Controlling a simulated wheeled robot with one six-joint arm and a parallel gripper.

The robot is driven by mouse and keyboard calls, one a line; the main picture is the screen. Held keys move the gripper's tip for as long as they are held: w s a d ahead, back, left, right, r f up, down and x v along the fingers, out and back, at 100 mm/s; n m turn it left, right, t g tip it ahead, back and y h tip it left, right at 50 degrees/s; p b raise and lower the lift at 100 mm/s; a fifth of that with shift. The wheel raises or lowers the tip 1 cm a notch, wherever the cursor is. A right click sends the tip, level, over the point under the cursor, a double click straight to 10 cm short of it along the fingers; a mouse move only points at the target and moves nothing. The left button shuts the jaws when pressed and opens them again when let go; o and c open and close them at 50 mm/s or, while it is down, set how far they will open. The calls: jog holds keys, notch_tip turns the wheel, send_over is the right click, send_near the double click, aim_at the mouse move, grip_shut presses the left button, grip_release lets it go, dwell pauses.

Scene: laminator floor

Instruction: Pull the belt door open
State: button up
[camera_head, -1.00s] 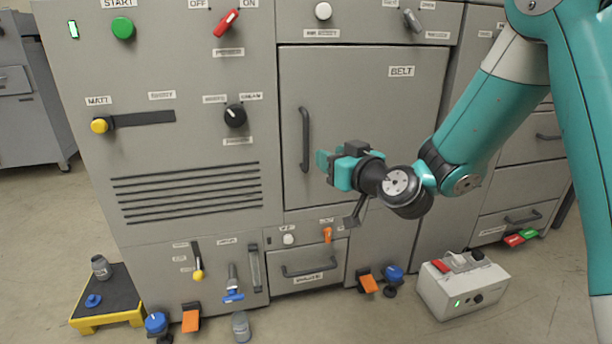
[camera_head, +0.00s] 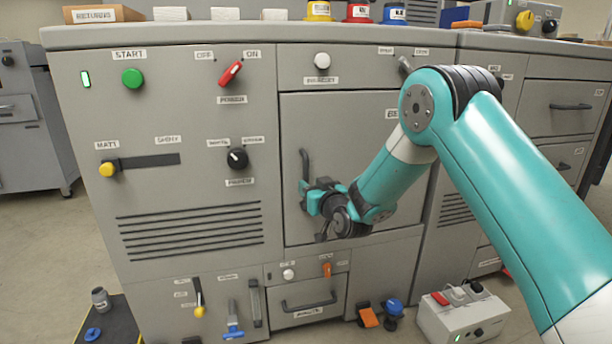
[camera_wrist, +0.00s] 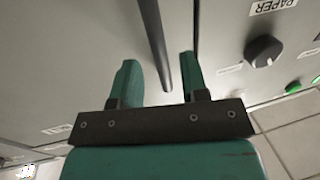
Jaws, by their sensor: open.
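The belt door (camera_head: 350,130) is a grey panel on the machine front and looks shut. Its BELT label (camera_head: 391,114) is partly hidden by my arm. The door's dark upright bar handle (camera_head: 305,162) is at its left edge. My gripper (camera_head: 304,193) is at the lower part of the handle. In the wrist view the handle (camera_wrist: 154,40) runs between the two green fingers of my gripper (camera_wrist: 159,64). The fingers are open, with gaps beside the bar; I cannot tell whether either touches it.
A black knob (camera_head: 237,158) and a red power lever (camera_head: 230,72) are left of the door. A drawer with a handle (camera_head: 308,305) is below. A grey switch box (camera_head: 462,318) stands on the floor at the lower right.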

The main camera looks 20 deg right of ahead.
jog(key=shift+w+a, duration=0.2)
jog(key=shift+w, duration=0.75)
jog(key=shift+w+a, duration=0.15)
jog(key=shift+w, duration=0.8)
grip_shut()
jog(key=shift+s+f+b, duration=0.1)
jog(key=shift+s+b, duration=0.05)
jog(key=shift+b, duration=0.2)
